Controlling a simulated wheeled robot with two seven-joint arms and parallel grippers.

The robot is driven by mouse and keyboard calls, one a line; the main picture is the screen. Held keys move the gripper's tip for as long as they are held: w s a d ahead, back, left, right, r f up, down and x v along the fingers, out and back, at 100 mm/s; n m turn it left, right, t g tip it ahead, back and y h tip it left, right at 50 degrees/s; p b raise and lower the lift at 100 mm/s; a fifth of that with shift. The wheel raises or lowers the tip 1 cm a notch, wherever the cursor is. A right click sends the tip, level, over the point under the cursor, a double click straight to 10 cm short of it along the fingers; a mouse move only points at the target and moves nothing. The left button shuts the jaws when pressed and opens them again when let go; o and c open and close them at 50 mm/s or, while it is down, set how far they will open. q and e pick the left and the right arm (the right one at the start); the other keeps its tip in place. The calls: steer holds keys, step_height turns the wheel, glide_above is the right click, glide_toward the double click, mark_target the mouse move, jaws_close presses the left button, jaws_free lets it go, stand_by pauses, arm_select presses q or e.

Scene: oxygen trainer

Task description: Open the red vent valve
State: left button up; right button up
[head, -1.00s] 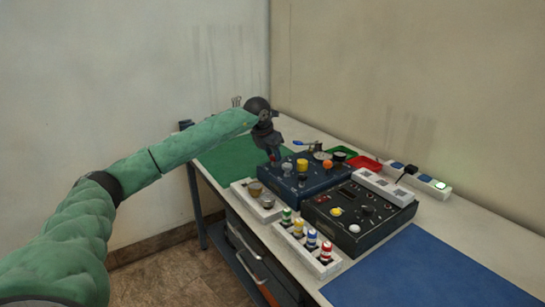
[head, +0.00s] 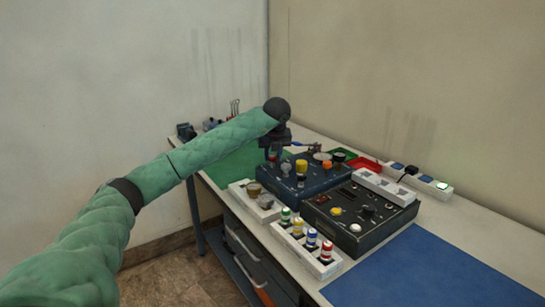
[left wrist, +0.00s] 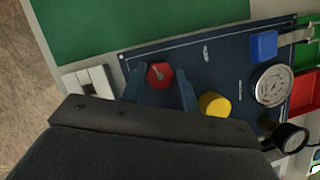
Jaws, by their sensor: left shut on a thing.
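The red vent valve (left wrist: 160,75) is a round red knob with a pale mark, on the dark blue panel box (left wrist: 215,62). In the left wrist view my left gripper (left wrist: 160,90) has one finger on each side of the knob and is shut on it. In the head view the left gripper (head: 272,150) points down over the left back part of the panel box (head: 310,185), and its arm largely hides the knob. A yellow knob (left wrist: 213,104) stands beside the right finger. My right gripper is not in view.
A pressure gauge (left wrist: 272,85) and a blue handle (left wrist: 264,46) are close by on the right. A black control box (head: 360,220), a white rack of coloured caps (head: 308,250) and a power strip (head: 425,182) share the bench. The blue mat (head: 430,270) is clear.

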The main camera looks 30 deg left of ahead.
arm_select(q)
steer(key=shift+w+n+g+y, duration=0.1)
steer(key=shift+n+g+y, duration=0.2)
steer(key=shift+n, duration=0.7)
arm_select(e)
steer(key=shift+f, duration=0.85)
arm_select(q)
steer(key=o, duration=1)
steer(key=b+v, duration=0.1)
steer(key=v, duration=0.6)
steer(key=shift+d+r, duration=0.15)
steer(key=shift+r, duration=0.2)
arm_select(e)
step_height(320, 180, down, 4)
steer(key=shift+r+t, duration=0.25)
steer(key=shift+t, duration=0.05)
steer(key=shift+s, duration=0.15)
